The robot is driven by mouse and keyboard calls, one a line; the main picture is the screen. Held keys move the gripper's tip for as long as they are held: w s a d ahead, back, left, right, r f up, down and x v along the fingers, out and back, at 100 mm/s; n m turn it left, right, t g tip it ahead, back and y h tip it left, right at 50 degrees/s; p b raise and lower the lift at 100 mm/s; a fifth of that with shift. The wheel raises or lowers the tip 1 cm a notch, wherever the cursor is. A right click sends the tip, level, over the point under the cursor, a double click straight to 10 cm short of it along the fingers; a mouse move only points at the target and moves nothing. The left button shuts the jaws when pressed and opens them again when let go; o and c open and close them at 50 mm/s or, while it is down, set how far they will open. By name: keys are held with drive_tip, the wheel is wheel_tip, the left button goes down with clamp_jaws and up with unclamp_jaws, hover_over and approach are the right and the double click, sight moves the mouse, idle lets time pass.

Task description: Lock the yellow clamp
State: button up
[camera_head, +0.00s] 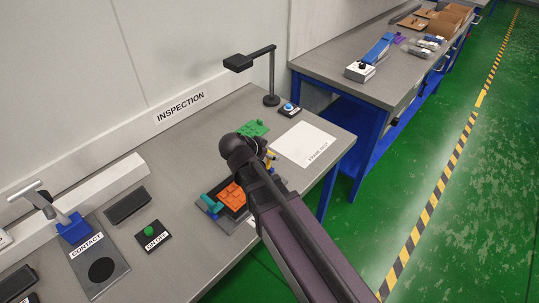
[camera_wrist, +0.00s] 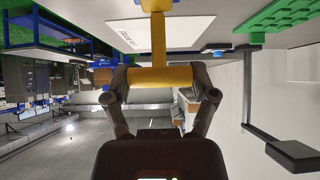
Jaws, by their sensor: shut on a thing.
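The yellow clamp (camera_wrist: 158,42) shows in the wrist view as an upright yellow arm with a horizontal yellow bar (camera_wrist: 160,77). My gripper (camera_wrist: 163,84) is shut on that bar, with a finger at each end. In the head view the yellow clamp (camera_head: 271,158) is mostly hidden behind my gripper (camera_head: 264,160), with only small yellow parts showing. An orange block (camera_head: 232,197) sits in a dark fixture on the grey plate (camera_head: 217,218), left of my arm. A teal clamp (camera_head: 211,206) stands at the plate's left side.
A green studded block (camera_head: 253,128) lies behind my gripper. A white sheet (camera_head: 305,145) lies to its right, with a blue button box (camera_head: 289,110) and a black lamp stand (camera_head: 271,99) behind. A green button box (camera_head: 152,236) and the contact station (camera_head: 100,268) are at left.

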drive_tip(key=shift+s, duration=0.1)
idle(0.4)
drive_tip(key=o, duration=1)
drive_tip(key=shift+o, duration=0.2)
drive_tip(key=shift+r, duration=0.15)
